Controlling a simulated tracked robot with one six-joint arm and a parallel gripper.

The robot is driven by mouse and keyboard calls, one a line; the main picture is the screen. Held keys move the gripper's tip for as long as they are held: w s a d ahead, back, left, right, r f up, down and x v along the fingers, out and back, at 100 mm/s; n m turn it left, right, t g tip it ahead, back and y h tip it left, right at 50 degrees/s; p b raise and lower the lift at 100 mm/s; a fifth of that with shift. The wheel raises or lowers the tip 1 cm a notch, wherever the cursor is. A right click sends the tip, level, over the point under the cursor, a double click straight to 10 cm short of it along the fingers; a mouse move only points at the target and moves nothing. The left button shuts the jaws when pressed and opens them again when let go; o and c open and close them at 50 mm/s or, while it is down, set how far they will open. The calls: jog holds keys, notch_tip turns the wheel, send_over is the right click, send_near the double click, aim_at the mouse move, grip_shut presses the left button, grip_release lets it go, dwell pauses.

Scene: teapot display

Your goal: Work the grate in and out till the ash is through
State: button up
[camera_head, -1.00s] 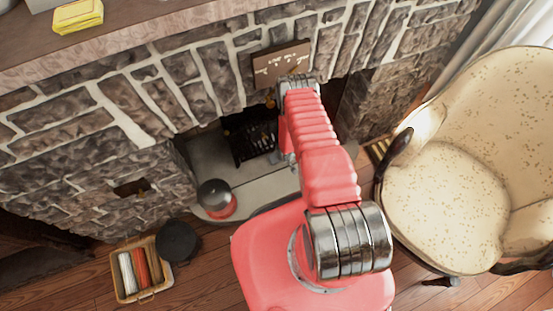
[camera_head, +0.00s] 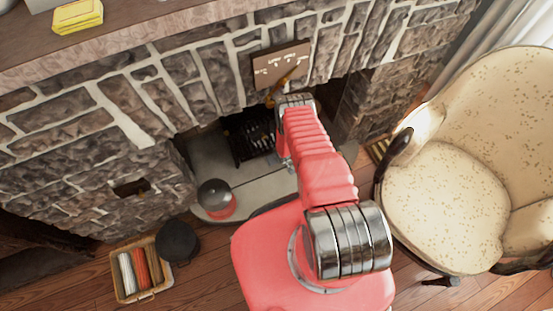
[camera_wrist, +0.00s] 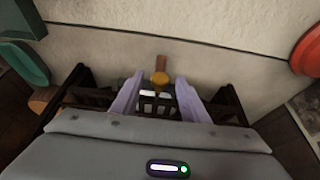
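The grate is a black barred iron basket (camera_head: 250,138) in the fireplace opening, left of my arm's end. In the wrist view its dark bars (camera_wrist: 228,103) show on both sides of my gripper. My gripper (camera_wrist: 159,80) has two pale lavender fingers, spread apart. An orange-brown knob (camera_wrist: 160,79) with a brown stem shows in the gap between them, with space on either side; I see no contact. Pale pieces lie among bars below the knob. Ash cannot be made out. In the head view my wrist hides the fingers.
A stone surround encloses the opening, with a brown plaque (camera_head: 281,65) above. A grey-lidded red pot (camera_head: 216,198) stands on the hearth slab. A basket of rolls (camera_head: 141,270) and a dark round pot (camera_head: 178,242) are on the floor at left. A cream armchair (camera_head: 445,200) stands at right.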

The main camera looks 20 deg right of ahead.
grip_shut()
dwell(0.3)
